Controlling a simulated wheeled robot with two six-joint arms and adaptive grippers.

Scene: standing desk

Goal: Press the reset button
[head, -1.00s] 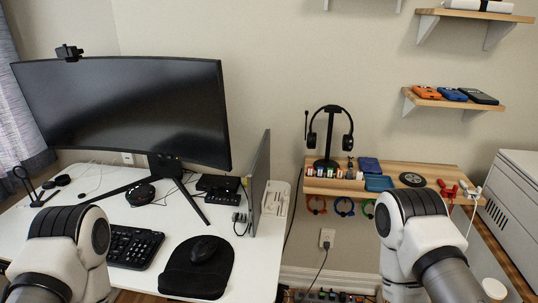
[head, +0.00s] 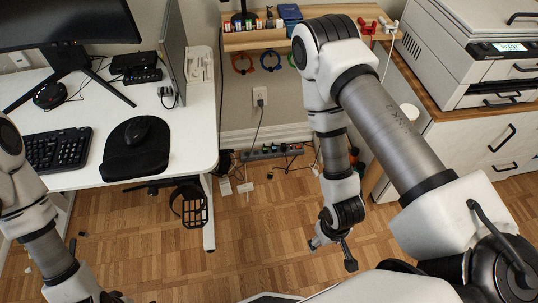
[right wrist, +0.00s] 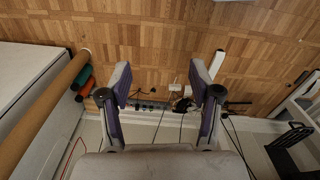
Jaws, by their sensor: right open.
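I cannot make out a reset button in either view. A power strip (head: 270,152) with several plugs and cables lies low by the wall under the shelf. It also shows in the right wrist view (right wrist: 150,105), beyond and between the fingers. My right gripper (head: 335,252) hangs low over the floor, right of the strip and apart from it. In the right wrist view its two fingers (right wrist: 160,78) are spread, with nothing between them. My left gripper (head: 113,297) is barely in view at the bottom edge, and its jaw state is hidden.
The white desk (head: 190,125) stands left, with a black basket (head: 190,207) under its edge. Cables dangle near the strip. The wooden floor (head: 240,230) between them is mostly clear.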

